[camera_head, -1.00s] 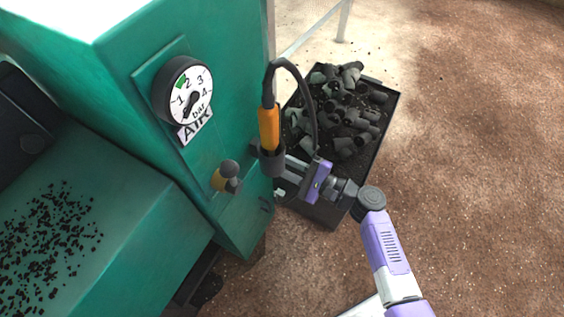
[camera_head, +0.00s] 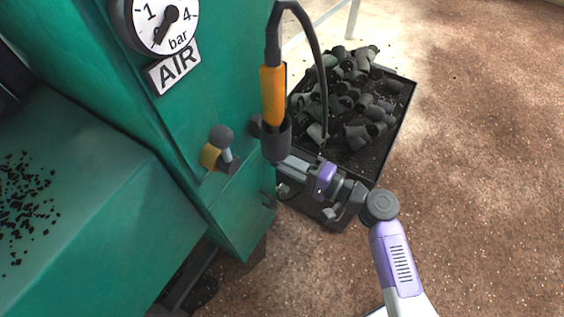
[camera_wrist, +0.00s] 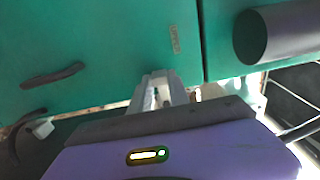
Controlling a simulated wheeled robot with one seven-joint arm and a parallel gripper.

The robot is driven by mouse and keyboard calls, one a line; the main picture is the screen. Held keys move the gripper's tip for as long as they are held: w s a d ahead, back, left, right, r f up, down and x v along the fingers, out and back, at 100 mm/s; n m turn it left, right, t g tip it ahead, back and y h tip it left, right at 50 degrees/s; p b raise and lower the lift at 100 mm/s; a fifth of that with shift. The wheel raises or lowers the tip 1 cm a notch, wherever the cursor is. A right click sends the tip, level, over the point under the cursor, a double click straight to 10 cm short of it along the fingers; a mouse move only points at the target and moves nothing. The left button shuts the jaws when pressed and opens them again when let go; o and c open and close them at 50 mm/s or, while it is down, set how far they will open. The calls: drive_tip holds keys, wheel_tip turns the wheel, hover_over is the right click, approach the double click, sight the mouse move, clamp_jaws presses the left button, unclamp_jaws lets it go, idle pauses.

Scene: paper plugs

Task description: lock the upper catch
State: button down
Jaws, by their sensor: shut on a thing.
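The green cabinet (camera_head: 225,110) has a panel face with a small label (camera_wrist: 174,39) in the wrist view, which seems to read "UPPER". My gripper (camera_head: 291,164) reaches to the cabinet's right edge, just below the dark cup. In the wrist view my gripper (camera_wrist: 158,88) has its grey fingers against the edge below the label, shut on a small pale part, likely the upper catch (camera_wrist: 164,97). The fingers hide most of it, so its position is unclear. The catch is hidden in the head view.
An orange-handled tool (camera_head: 273,95) with a black hose stands in the dark cup (camera_head: 276,140). A knobbed lever (camera_head: 222,140) and an air gauge (camera_head: 165,22) are on the cabinet front. A black tray (camera_head: 385,135) of dark plugs stands behind my gripper. Brown floor lies open to the right.

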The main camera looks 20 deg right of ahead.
drive_tip(key=shift+f, duration=0.15)
idle(0.3)
drive_tip(key=c, duration=1.2)
unclamp_jaws()
drive_tip(key=shift+c, duration=0.2)
drive_tip(key=p+v, duration=0.1)
drive_tip(key=v, duration=0.7)
